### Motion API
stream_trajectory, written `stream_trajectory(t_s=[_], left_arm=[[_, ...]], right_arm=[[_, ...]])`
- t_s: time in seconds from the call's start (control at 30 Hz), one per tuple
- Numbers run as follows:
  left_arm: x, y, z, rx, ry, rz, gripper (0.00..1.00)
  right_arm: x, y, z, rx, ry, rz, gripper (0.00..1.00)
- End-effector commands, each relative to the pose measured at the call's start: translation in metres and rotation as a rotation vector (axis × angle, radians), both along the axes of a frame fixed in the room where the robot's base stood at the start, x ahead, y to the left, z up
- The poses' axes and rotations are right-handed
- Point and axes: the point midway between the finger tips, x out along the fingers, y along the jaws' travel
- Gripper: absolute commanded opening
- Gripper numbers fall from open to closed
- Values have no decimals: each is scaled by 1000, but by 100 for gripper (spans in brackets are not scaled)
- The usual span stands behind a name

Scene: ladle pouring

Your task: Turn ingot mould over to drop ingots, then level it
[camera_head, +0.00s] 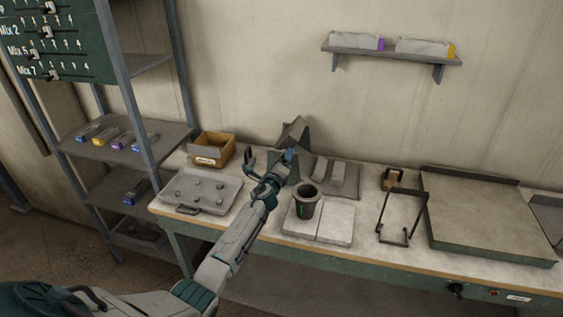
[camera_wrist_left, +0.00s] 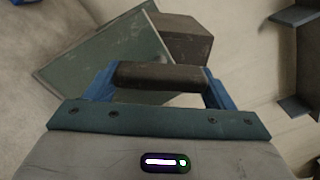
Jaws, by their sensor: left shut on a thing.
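My left gripper (camera_head: 283,166) is shut at the back of the bench. In the left wrist view, its blue fingers (camera_wrist_left: 160,88) are shut on a dark rounded handle bar (camera_wrist_left: 160,75). Just beyond the bar a grey-green slab, which looks like the ingot mould (camera_wrist_left: 90,65), stands steeply tilted, with a dark block (camera_wrist_left: 182,35) behind it. In the head view the mould (camera_head: 293,133) shows as a dark angled shape above the gripper. Two grey bars, which look like ingots (camera_head: 338,178), lie on the bench right of the gripper. My right gripper is not in view.
A dark pot (camera_head: 305,206) with a green mark stands on pale tiles (camera_head: 335,222). A grey tray (camera_head: 200,193) and yellow box (camera_head: 212,149) are at left. A black frame (camera_head: 402,218) and large flat slab (camera_head: 485,220) are at right. A shelf (camera_head: 392,54) hangs above.

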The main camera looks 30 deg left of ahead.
Motion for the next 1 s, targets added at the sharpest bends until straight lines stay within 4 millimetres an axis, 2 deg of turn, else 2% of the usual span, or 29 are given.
stream_trajectory(t_s=[0.03, 0.77, 0.8, 0.9, 1.0], left_arm=[[-1, -1, -4, 7, 8, 0, 35], [-1, -1, -5, 48, 18, 0, 35], [-1, -1, -5, 48, 19, 0, 82], [-1, 0, -4, 48, 17, 0, 98], [-1, 0, -3, 49, 15, 0, 98]], right_arm=[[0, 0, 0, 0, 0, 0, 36], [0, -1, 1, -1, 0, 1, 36], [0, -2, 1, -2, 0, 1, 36], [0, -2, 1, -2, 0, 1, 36], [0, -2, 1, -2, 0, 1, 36]])
